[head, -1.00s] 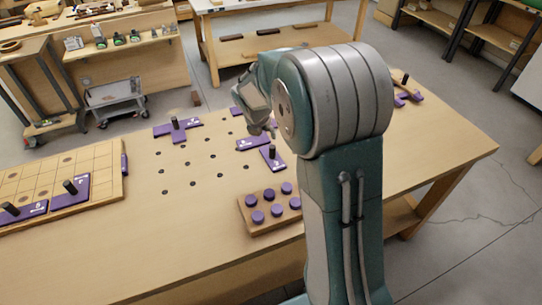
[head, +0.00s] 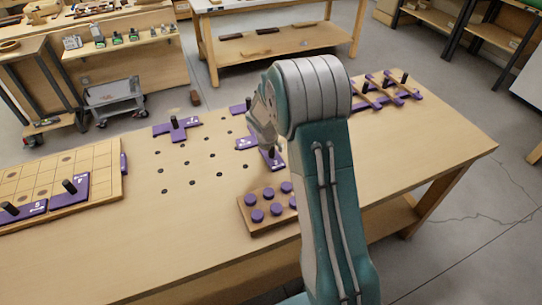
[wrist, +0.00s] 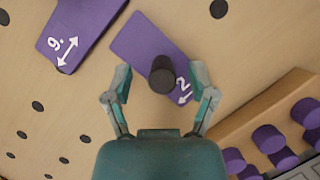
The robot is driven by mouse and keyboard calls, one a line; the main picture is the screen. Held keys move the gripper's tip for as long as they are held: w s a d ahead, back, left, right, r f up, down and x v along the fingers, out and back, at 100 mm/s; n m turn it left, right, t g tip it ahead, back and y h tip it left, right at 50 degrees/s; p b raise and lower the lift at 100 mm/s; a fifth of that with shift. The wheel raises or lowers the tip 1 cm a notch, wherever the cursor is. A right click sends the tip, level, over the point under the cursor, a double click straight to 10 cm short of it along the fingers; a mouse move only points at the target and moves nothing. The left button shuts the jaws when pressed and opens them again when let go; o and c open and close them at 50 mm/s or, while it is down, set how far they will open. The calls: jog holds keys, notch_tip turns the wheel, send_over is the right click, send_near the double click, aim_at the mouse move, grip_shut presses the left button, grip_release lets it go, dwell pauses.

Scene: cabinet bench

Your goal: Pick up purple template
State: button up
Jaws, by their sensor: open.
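A purple template (wrist: 140,42) marked with a 2 and an arrow lies on the table in the wrist view. Its dark upright knob (wrist: 162,75) stands between my open fingertips, apart from both. My gripper (wrist: 160,85) is empty and above this piece. In the head view the same purple template (head: 277,163) shows below my gripper (head: 268,148), partly hidden by it. Another purple template (wrist: 78,28), marked 9, lies to the left in the wrist view. A T-shaped purple template (head: 178,129) with a dark knob lies further left in the head view.
A wooden block (head: 262,227) with several purple round pegs stands close by, at the right in the wrist view. A wooden grid board (head: 105,160) with purple pieces is at the left. A wooden rack (head: 375,98) with purple pieces is at the back right.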

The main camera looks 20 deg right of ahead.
jog(key=shift+d, duration=0.15)
jog(key=c, duration=0.6)
grip_shut()
jog(key=shift+r, duration=0.15)
